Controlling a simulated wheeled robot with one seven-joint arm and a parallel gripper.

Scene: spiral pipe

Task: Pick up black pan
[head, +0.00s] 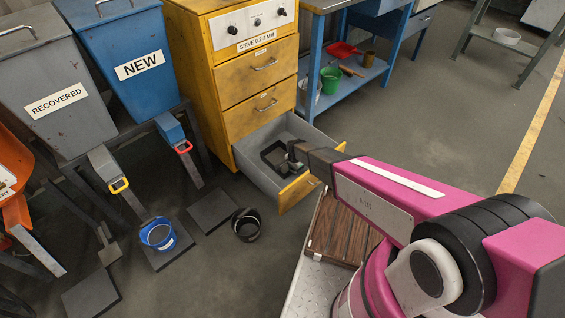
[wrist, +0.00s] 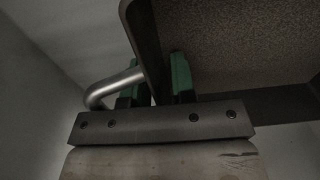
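The black pan (head: 272,160) is a dark square-edged vessel inside the grey pulled-out drawer (head: 258,177) of the yellow cabinet, partly hidden by my gripper. My gripper (head: 293,153) reaches into the drawer at the pan's right side. In the wrist view, the pan's dark wall (wrist: 143,35) runs between the two green-tipped fingers of my gripper (wrist: 155,82). A gap shows between the wall and the right finger, so the gripper looks open around the wall. A bent metal handle (wrist: 112,86) sits beside the left finger.
The yellow cabinet (head: 265,72) stands behind the drawer. The drawer's yellow front (head: 300,190) is close under my arm. A blue workbench (head: 345,80) is behind; open floor lies to the right.

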